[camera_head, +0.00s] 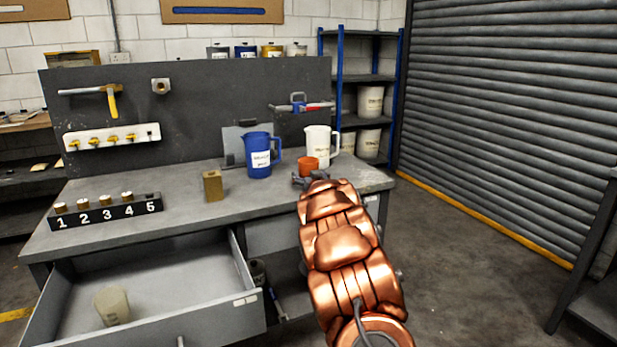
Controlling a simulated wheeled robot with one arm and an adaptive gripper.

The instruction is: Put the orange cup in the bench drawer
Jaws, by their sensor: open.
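The orange cup (308,165) stands on the bench top, in front of the white pitcher and to the right of the blue pitcher. My gripper (301,180) is at the near side of the cup, at the end of my copper-coloured arm. Its fingers are small and dark here, open, and partly hidden by the arm; I cannot tell whether they touch the cup. The bench drawer (200,268) is pulled open at the lower left, with a pale cup-like object (111,306) inside it.
A blue pitcher (258,155) and a white pitcher (318,146) stand close to the cup. A brass block (213,186) and a numbered rack (106,212) are further left on the bench (170,228). Most of the drawer floor is clear.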

